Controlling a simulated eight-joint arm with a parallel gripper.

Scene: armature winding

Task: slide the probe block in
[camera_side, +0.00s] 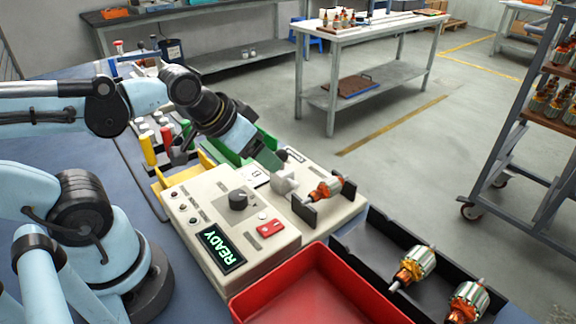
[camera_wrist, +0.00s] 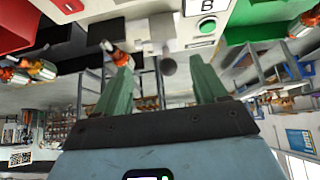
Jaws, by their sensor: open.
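The pale probe block (camera_side: 285,181) sits on the cream test station, left of the armature (camera_side: 325,188) resting across two dark supports. Whether a finger touches the knob, I cannot tell. Any gap between block and armature is hard to judge.
The station's panel (camera_side: 222,249) reads READY, with a dark dial (camera_side: 238,200) and a red switch (camera_side: 270,228). A red bin (camera_side: 320,290) is in front. A black tray (camera_side: 370,243) with two armatures lies to the right. A green bin (camera_side: 229,153) stands behind.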

